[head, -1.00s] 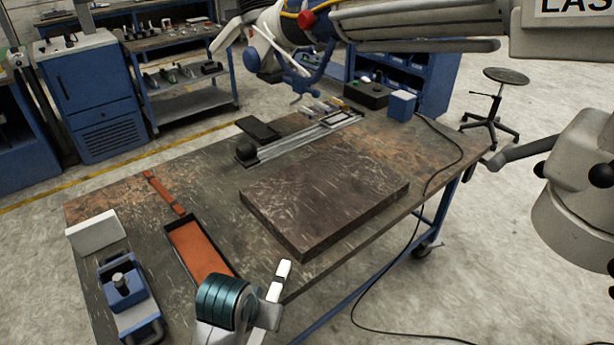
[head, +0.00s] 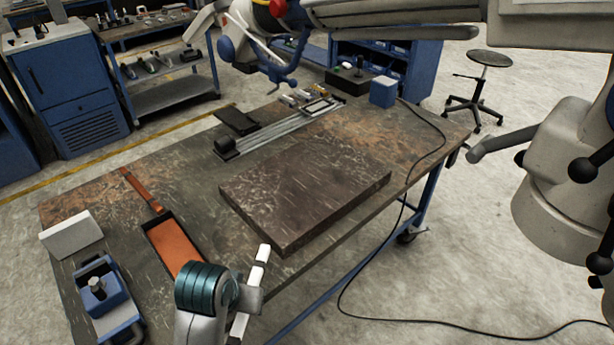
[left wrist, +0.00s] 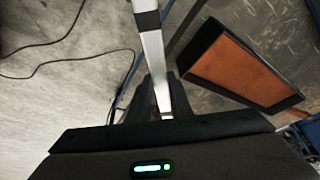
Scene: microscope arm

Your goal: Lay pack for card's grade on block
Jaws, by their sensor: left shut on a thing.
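My left gripper (head: 246,296) is at the front edge of the table, right of the orange-lined tray. It is shut on a narrow white strip with a dark band (head: 262,254), which I take for the pack. The strip also shows in the left wrist view (left wrist: 152,50), running away from the jaws (left wrist: 167,112). It is held apart from the block. The block (head: 305,190) is a wide dark scratched slab on the middle of the table, its top bare. A white panel (head: 71,234), perhaps the card, stands at the far left; no writing is legible. My right gripper is not in view.
The orange-lined tray (head: 173,243) shows empty and is also in the left wrist view (left wrist: 240,70). A blue fixture (head: 98,290) sits at front left. A rail device (head: 285,130) lies behind the block. Grey microscope parts (head: 565,165) overhang at right. A cable (head: 425,170) crosses the right side.

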